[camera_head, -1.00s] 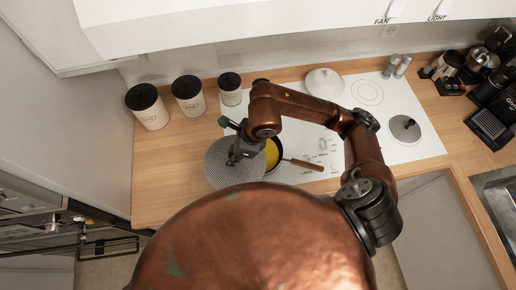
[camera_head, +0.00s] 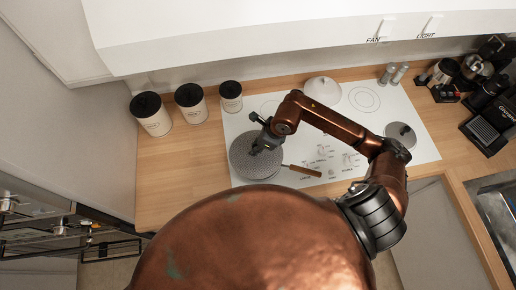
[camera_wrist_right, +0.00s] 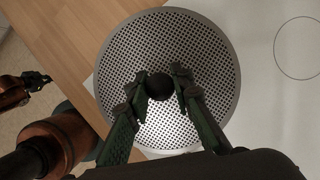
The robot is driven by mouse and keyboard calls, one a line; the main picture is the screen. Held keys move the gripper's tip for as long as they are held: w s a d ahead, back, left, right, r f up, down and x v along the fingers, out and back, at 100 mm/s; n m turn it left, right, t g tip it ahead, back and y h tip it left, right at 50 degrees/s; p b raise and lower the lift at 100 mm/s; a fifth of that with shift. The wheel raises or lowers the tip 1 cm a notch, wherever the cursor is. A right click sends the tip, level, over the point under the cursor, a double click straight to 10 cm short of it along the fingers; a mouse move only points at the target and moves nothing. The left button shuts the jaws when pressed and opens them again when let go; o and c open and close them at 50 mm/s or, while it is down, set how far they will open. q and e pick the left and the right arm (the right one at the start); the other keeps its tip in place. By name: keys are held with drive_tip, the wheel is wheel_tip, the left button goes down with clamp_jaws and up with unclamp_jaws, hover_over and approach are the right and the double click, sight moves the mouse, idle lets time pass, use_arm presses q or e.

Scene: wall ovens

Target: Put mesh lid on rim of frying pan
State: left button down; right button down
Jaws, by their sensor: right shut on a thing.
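The round grey mesh lid (camera_head: 241,164) covers the frying pan in the head view, and it fills the middle of the right wrist view (camera_wrist_right: 205,60). My right gripper (camera_head: 258,149) is above the lid's centre. Its green fingers (camera_wrist_right: 161,88) are shut on the lid's black knob (camera_wrist_right: 160,86). I cannot tell whether the lid touches the rim. My left gripper (camera_wrist_right: 38,78) shows small at the left of the right wrist view; its opening is unclear.
The white cooktop (camera_head: 350,130) lies in a wooden counter (camera_head: 175,175). A white lid (camera_head: 323,90) and a grey lid (camera_head: 400,134) sit on it. Several black-topped canisters (camera_head: 191,103) stand at the back left. Two shakers (camera_head: 393,74) and coffee machines (camera_head: 490,118) are at right.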

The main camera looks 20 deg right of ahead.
drive_tip(key=shift+w+d+f, duration=0.1)
drive_tip(key=shift+d+f, duration=0.05)
drive_tip(key=shift+f, duration=0.1)
drive_tip(key=f, duration=0.1)
drive_tip(key=f+p, duration=0.1)
drive_tip(key=shift+w+d+f, duration=0.15)
drive_tip(key=shift+d+f, duration=0.2)
drive_tip(key=shift+f, duration=0.05)
drive_tip(key=shift+f+p, duration=0.35)
drive_tip(key=shift+f, duration=0.25)
drive_tip(key=c, duration=1.7)
unclamp_jaws()
drive_tip(key=b+v, duration=0.3)
drive_tip(key=v, duration=0.9)
